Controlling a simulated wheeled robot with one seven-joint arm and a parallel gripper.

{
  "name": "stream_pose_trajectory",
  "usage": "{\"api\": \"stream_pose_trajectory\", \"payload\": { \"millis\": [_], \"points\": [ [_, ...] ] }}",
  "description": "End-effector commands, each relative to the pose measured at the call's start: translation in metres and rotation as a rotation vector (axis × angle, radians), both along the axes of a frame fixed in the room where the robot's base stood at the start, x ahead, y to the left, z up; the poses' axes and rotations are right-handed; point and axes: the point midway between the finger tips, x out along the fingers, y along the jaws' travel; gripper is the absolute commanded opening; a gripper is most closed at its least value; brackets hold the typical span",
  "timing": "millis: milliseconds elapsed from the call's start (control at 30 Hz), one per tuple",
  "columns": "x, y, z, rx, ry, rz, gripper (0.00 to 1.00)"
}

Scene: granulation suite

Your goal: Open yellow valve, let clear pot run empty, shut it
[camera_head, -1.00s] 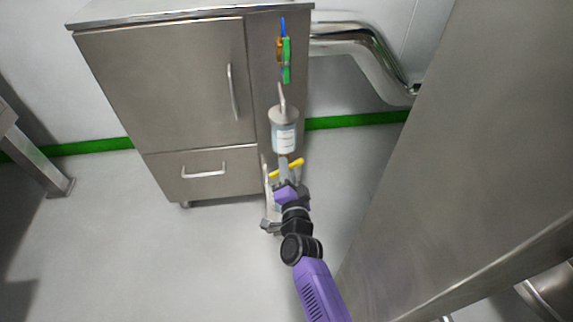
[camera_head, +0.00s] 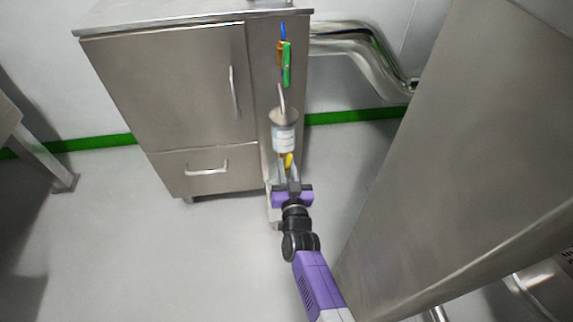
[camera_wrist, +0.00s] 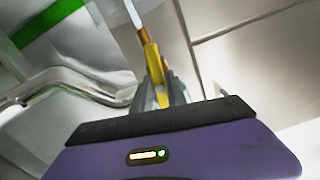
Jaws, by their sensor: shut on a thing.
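The clear pot (camera_head: 285,138), a labelled cylinder, is mounted upright on the narrow side of the steel cabinet. Its liquid level is too small to tell. The yellow valve handle (camera_head: 289,160) is just below it, seen almost end-on, and it also shows in the wrist view (camera_wrist: 152,62). My gripper (camera_head: 288,176) comes from below and is shut on the yellow handle. In the wrist view its grey fingers (camera_wrist: 163,92) stand either side of the handle and hide part of it. What is under the valve is mostly hidden behind my gripper.
Above the pot are green (camera_head: 287,63) and blue (camera_head: 283,30) handles on the same cabinet (camera_head: 165,95). A bent steel pipe (camera_head: 372,55) runs to the right. A large steel panel (camera_head: 465,170) is close on the right.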

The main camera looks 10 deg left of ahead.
Motion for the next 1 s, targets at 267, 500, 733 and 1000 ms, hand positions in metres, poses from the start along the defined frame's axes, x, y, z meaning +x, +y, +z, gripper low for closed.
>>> {"api": "stream_pose_trajectory", "payload": {
  "millis": [267,500,733,1000],
  "points": [
    [-0.0011,0.0003,-0.0019,-0.086,-0.021,0.002,0.00],
    [-0.0012,0.0003,-0.0023,-0.102,-0.025,0.002,0.00],
    [-0.0012,0.0002,-0.0024,-0.102,-0.024,0.002,0.00],
    [-0.0006,0.0001,-0.0015,-0.101,-0.026,0.000,0.40]
  ]
}}
